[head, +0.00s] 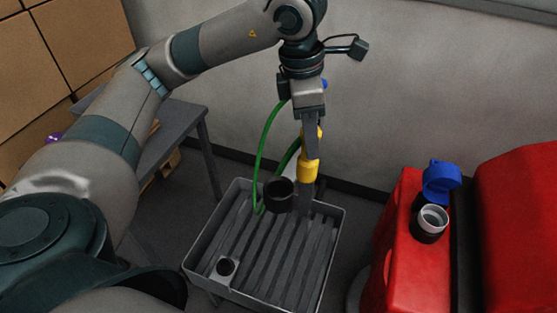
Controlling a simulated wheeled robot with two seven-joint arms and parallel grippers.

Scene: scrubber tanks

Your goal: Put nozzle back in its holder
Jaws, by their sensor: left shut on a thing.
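My left gripper (311,135) comes down from the top of the head view. It is shut on the yellow nozzle (308,171), which hangs roughly upright, with a grey lower end, over the grey slatted basin. A green hose (262,145) loops down to the left of it. A black round cup (279,194) stands at the basin's back, just left of and below the nozzle, and looks like a holder. The nozzle appears apart from the cup, though depth is hard to judge. My right gripper is not in view.
The grey basin (340,235) has a small dark round hole (226,266) at its front left. A red scrubber machine (402,250) with an open blue cap (441,180) stands at right. A grey table (180,128) and cardboard boxes (85,35) are at left. A wall is behind.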

